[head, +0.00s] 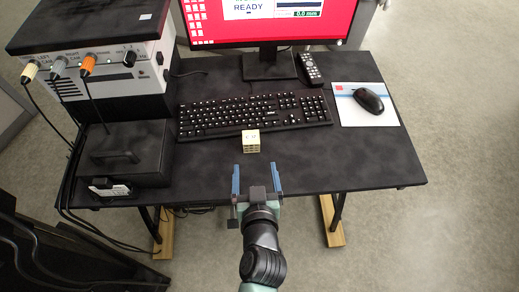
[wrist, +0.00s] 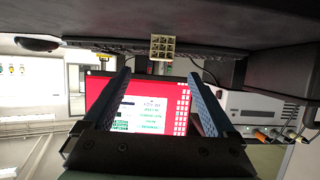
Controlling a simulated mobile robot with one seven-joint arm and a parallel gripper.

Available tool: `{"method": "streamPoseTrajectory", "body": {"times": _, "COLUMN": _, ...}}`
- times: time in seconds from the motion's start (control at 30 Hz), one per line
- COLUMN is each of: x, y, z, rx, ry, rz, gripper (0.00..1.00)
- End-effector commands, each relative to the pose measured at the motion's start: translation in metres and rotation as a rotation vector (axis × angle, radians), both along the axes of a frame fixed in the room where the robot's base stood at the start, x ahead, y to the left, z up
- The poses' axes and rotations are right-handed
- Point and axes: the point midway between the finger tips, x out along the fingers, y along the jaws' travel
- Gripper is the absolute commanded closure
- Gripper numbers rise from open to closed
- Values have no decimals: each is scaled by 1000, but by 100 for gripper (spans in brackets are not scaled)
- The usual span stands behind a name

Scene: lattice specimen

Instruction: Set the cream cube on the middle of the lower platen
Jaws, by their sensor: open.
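The cream cube (head: 251,141) is a small lattice block on the black desk, just in front of the keyboard. It also shows in the wrist view (wrist: 162,47), near the top of the picture. My gripper (head: 256,171) is open and empty, its two blue fingers apart, at the desk's front edge and short of the cube. In the wrist view its fingers (wrist: 160,85) frame the monitor behind, with the cube above the gap between them. No lower platen shows in either view.
The keyboard (head: 254,114) lies behind the cube. A red-screened monitor (head: 270,62), a remote (head: 311,68) and a mouse (head: 368,101) stand farther back and right. A box instrument with cables (head: 125,75) and a black case (head: 125,155) fill the left. The desk's right front (head: 350,160) is clear.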

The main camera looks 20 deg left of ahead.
Motion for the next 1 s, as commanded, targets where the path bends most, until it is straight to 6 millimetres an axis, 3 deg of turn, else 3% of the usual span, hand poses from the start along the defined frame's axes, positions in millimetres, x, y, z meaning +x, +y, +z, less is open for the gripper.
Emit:
{"method": "streamPoseTrajectory", "body": {"times": 0.3, "x": 47, "y": 20, "z": -17, "rx": -1, "ry": -4, "rz": 0, "gripper": 9}}
{"method": "streamPoseTrajectory", "body": {"times": 0.63, "x": 65, "y": 28, "z": -22, "rx": 0, "ry": -3, "rz": -1, "gripper": 9}}
{"method": "streamPoseTrajectory", "body": {"times": 1.0, "x": 100, "y": 47, "z": -33, "rx": -1, "ry": -4, "rz": -1, "gripper": 9}}
